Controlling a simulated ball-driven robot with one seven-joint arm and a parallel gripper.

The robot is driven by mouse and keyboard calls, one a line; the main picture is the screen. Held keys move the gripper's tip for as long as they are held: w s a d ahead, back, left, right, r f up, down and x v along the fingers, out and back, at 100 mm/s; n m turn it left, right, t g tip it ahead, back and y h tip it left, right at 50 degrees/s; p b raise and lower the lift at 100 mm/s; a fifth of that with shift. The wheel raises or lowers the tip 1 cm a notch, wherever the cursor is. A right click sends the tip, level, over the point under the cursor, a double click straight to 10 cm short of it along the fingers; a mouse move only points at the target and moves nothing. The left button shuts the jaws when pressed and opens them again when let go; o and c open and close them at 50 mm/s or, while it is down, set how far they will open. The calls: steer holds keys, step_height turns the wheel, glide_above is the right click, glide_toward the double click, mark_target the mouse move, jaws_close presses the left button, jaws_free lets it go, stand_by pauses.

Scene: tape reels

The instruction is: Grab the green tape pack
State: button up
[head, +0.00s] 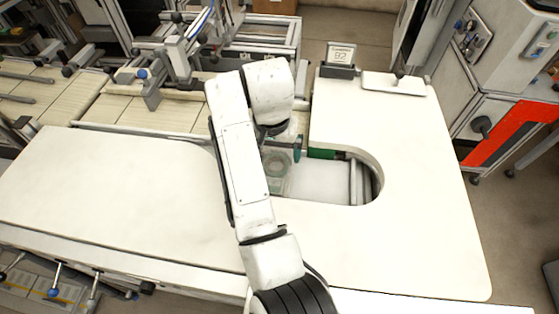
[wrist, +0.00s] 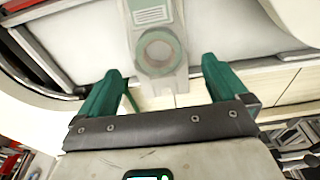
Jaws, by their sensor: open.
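The green tape pack (wrist: 153,22) is a flat, pale translucent pack with a greenish ring in it. In the wrist view it lies at the top middle, with its ring end near the gap between my fingers. In the head view the pack (head: 278,184) shows in the table's cut-out, partly hidden by my arm. My gripper (wrist: 161,68) has two dark green fingers, spread apart with nothing held between them. In the head view my gripper (head: 284,150) is mostly hidden behind my arm, close to the pack; its height above the pack is hard to tell.
The white table (head: 420,190) curves around the cut-out, with a pale recessed surface (head: 320,182) inside. A small display (head: 341,54) and a white tray (head: 393,83) stand at its back edge. Machine rails (head: 180,55) lie behind on the left. The table's left part is clear.

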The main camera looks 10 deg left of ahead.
mark_target(276, 164)
steer(key=shift+w+d+f+p, duration=0.1)
steer(key=shift+w+f+p, duration=0.1)
steer(key=shift+f, duration=0.8)
steer(key=shift+w+a+f+p, duration=0.1)
steer(key=shift+f+p, duration=0.1)
steer(key=shift+f, duration=0.8)
steer(key=shift+w+d+f+p, duration=0.1)
steer(key=shift+f+p, duration=0.1)
steer(key=shift+f, duration=0.8)
steer(key=c, duration=0.9)
